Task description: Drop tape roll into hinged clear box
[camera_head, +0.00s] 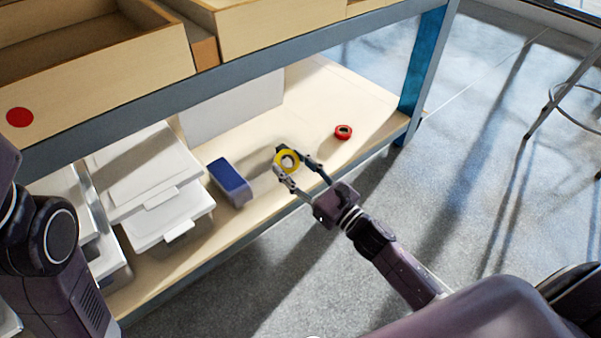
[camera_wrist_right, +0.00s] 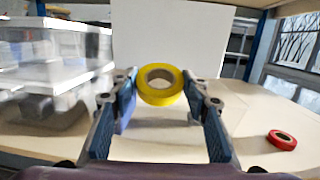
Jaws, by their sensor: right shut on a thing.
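A yellow tape roll (camera_head: 279,161) is in my right gripper (camera_head: 293,163), above the lower shelf. In the right wrist view the yellow roll (camera_wrist_right: 160,98) sits at the fingertips, its hole facing the camera. Clear boxes with white lids (camera_head: 150,170) are stacked on the left of the shelf, their lids apparently down. In the right wrist view a blurred clear box (camera_wrist_right: 60,45) shows at the left. I cannot tell which one is hinged. My left arm shows at the left edge; its gripper is out of view.
A blue-topped box (camera_head: 231,175) stands between the clear boxes and my right gripper. A red tape roll (camera_head: 343,132) lies to the right on the shelf. The upper shelf edge (camera_head: 240,62) and a blue post (camera_head: 420,65) frame the lower shelf (camera_head: 315,90). A white panel (camera_head: 235,105) stands behind.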

